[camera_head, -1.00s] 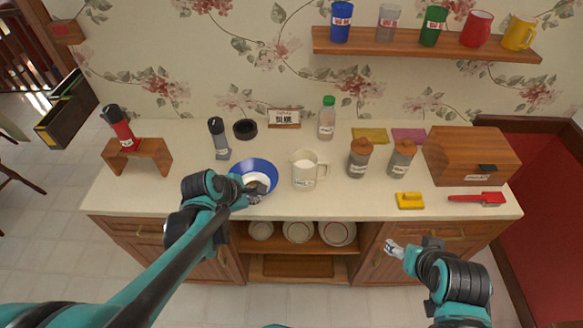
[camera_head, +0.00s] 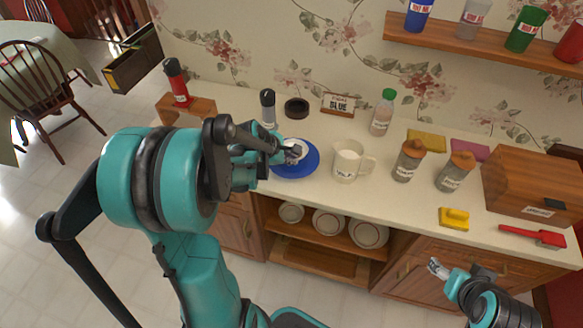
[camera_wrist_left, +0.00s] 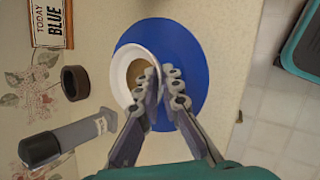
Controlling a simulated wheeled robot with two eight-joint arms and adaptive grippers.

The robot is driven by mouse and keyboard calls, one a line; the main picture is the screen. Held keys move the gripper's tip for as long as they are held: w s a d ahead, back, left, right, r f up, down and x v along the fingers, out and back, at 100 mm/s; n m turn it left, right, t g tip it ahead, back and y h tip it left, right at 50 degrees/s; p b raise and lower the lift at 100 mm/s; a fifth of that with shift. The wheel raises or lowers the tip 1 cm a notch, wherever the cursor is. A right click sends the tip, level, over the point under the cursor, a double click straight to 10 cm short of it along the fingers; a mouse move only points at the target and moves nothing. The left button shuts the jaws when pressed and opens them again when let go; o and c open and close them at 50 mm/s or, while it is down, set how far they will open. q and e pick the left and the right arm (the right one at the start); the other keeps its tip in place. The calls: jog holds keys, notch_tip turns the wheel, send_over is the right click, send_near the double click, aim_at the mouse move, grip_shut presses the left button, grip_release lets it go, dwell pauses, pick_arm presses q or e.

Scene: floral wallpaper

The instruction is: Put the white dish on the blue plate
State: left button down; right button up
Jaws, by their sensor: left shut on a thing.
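The blue plate (camera_head: 302,171) lies on the counter left of the middle; it also shows in the left wrist view (camera_wrist_left: 190,60). The white dish (camera_wrist_left: 124,61) is over the plate's edge nearest the bottles and has a brownish inside. In the head view the dish (camera_head: 293,143) is partly hidden by my left gripper (camera_head: 294,152). That gripper, also in the left wrist view (camera_wrist_left: 163,86), is shut on the dish's rim. I cannot tell whether the dish touches the plate. My right gripper (camera_head: 437,268) is in front of the counter, away from both; its jaws are unclear.
A white mug (camera_head: 347,161) stands close right of the plate. Behind it are a grey bottle (camera_head: 268,108), a dark ring (camera_head: 297,108) and a sign (camera_head: 338,103). Two brown-lidded jars (camera_head: 408,161) stand further right. Several dishes sit on the shelf below (camera_head: 328,223).

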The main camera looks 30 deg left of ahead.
pick_arm(q)
jog(key=shift+f+b, duration=0.75)
jog(key=shift+f, duration=1.15)
jog(key=shift+d+f, duration=0.1)
jog(key=c, duration=2)
grip_release()
